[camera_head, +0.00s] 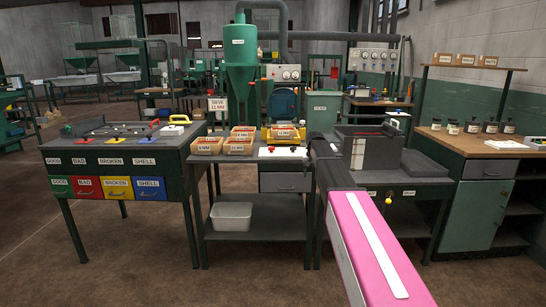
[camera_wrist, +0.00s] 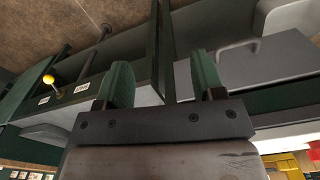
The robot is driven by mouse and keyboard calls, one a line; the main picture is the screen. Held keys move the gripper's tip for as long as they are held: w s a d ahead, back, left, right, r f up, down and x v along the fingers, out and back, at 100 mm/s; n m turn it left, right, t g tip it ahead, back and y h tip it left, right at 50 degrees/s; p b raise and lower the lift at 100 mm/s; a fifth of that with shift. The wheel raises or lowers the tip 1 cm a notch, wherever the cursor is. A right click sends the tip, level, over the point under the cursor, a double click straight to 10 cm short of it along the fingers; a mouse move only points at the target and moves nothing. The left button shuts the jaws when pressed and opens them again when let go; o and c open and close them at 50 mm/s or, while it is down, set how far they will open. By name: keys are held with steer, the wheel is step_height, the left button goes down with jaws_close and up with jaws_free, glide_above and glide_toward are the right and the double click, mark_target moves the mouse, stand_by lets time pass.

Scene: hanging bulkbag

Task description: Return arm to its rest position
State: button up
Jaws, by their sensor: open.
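My gripper (camera_wrist: 160,78) shows in the wrist view with two green fingers standing apart. It is open, and nothing is between the fingers. Beyond them are a dark bench edge and post, and a grey drawer front (camera_wrist: 265,62) with a handle, seen at a tilt. My pink arm with a white strip reaches from the bottom right of the head view toward the gap between the middle and right benches. The fingers cannot be made out clearly in the head view.
A sorting table (camera_head: 115,145) stands at left. The middle bench (camera_head: 240,233) holds wooden boxes (camera_head: 207,146) and a grey drawer (camera_head: 286,182). A dark machine (camera_head: 375,147) stands right of it, then a wooden-topped cabinet (camera_head: 466,214). Floor at lower left is clear.

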steer(key=s+f, duration=0.7)
steer(key=s, duration=0.6)
steer(key=s+f+n, duration=0.1)
steer(key=s+f, duration=0.6)
steer(key=s, duration=0.6)
steer(key=s+f+n, duration=0.1)
steer(key=s+f, duration=0.6)
steer(key=s, duration=0.5)
steer(key=shift+s+f, duration=0.3)
steer(key=shift+s, duration=0.1)
steer(key=shift+o, duration=0.2)
